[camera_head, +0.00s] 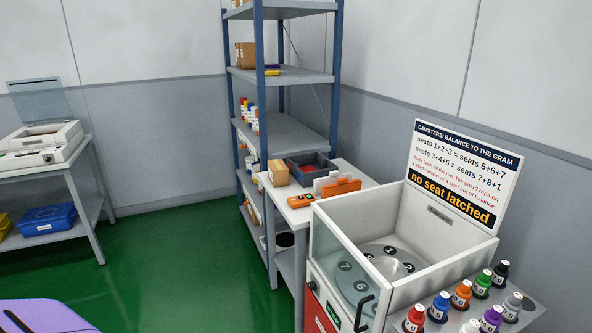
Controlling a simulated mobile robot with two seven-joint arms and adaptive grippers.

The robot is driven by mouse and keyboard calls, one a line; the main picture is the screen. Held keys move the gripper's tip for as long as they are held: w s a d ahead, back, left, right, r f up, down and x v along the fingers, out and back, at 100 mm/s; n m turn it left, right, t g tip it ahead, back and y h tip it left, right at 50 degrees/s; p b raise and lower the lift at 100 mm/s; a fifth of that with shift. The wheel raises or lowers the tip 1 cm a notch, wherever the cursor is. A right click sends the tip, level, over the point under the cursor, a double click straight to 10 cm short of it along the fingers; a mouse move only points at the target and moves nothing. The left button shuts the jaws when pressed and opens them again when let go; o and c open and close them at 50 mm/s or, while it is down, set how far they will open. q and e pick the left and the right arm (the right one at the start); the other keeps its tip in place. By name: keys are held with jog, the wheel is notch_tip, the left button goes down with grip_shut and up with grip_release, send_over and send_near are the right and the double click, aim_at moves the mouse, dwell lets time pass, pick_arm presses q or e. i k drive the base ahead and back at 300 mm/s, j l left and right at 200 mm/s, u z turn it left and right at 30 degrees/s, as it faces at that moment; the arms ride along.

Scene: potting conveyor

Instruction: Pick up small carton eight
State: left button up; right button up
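No carton that I can read as number eight shows. A small brown carton (279,172) stands upright on the white side table beside the shelf rack, next to a dark bin. Brown cartons (245,55) also stand on an upper shelf of the rack, partly behind its blue post. Any numbers on these cartons are too small to read or face away. Neither of my grippers can be made out in the head view.
The blue-and-grey rack (290,75) stands in the corner. The white side table (296,214) holds an orange device (301,200). A glass-fronted machine (400,250) and several coloured canisters (462,294) fill the right. Green floor (170,265) is clear between the left bench (78,163) and rack.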

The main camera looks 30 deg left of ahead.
aim_at(279, 172)
jog(key=i+j+z, duration=0.15)
jog(key=j, duration=0.4)
jog(key=i+j+z, duration=0.2)
jog(key=j, duration=0.3)
jog(key=i+j+z, duration=0.1)
jog(key=j, duration=2.1)
jog(key=i+z, duration=0.05)
